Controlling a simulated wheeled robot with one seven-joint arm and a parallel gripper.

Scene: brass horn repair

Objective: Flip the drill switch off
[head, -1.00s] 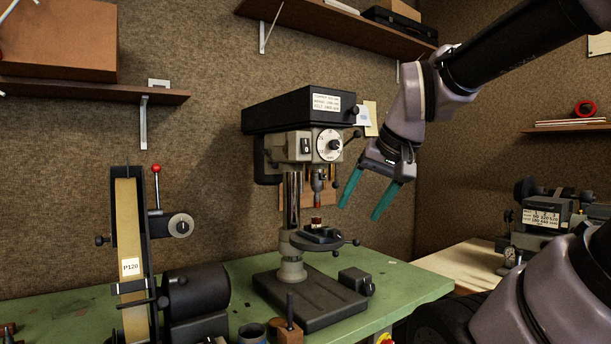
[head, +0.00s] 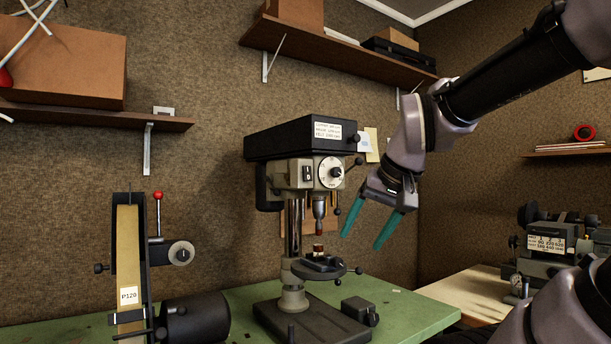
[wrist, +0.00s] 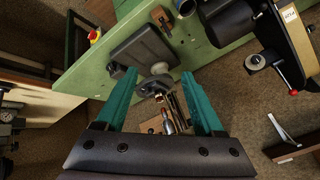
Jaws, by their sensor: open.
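The drill press (head: 292,173) stands on the green bench against the wall. Its switch (head: 307,173) is a small dark rocker on a pale plate at the front of the head, left of the round dial (head: 331,172). Whether it is on or off is too small to tell. My gripper (head: 362,239), with teal fingers, is open and empty, in the air to the right of the drill head and apart from it. In the wrist view the gripper (wrist: 163,98) spans the view of the drill's chuck and table; the switch is not visible there.
A belt sander (head: 131,262) with a red-knobbed lever stands at the left of the green bench (head: 417,302). A shelf (head: 340,50) hangs above the drill. A small dark box (head: 360,310) sits by the drill base. A machine (head: 550,245) stands at the right.

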